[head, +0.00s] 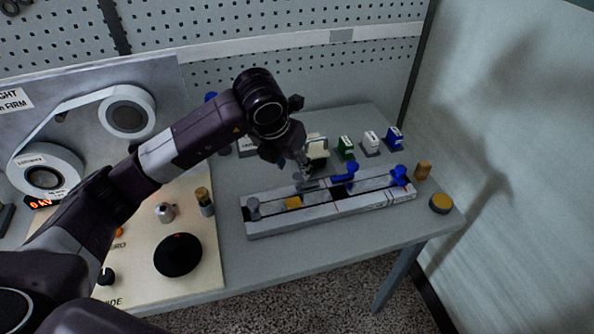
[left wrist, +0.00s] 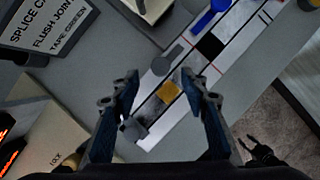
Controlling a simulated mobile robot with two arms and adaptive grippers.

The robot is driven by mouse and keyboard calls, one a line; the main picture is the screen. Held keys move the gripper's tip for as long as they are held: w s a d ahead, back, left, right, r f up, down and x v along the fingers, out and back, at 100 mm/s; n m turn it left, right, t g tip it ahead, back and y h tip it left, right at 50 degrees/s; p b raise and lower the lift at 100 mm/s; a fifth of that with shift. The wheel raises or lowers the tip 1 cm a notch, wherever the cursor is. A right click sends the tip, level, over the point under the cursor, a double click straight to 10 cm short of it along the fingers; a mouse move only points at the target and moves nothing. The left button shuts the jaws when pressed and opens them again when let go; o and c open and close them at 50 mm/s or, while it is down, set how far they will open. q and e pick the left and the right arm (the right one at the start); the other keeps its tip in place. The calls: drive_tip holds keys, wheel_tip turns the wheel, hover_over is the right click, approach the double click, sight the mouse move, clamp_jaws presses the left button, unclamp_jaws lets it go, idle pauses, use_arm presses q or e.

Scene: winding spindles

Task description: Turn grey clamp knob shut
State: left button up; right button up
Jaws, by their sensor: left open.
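A long light splice block (head: 330,207) lies on the grey table. A grey knob (head: 252,206) stands at its left end. It also shows in the left wrist view (left wrist: 133,129), near the left finger. A grey paddle-shaped piece (left wrist: 166,60) lies further along the block; I cannot tell which grey piece is the clamp knob. My left gripper (head: 304,168) is above the block's left half, partly hidden by its own wrist. In the left wrist view its two fingers (left wrist: 162,84) are apart with nothing between them, with an orange-yellow patch (left wrist: 170,92) showing beyond.
Blue knobs (head: 398,175) sit on the block's right half. Small green, white and blue dispensers (head: 346,149) stand behind it. A yellow-topped round button (head: 440,203) is at the right. A beige panel (head: 140,262) with a black disc lies left. A dark jointed part shows low in the left wrist view.

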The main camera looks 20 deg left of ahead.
sight(298, 176)
use_arm(q)
drive_tip(key=p+x, duration=0.1)
drive_tip(key=x, duration=0.4)
drive_tip(key=shift+d+f, duration=0.1)
drive_tip(key=shift+f, duration=0.05)
clamp_jaws()
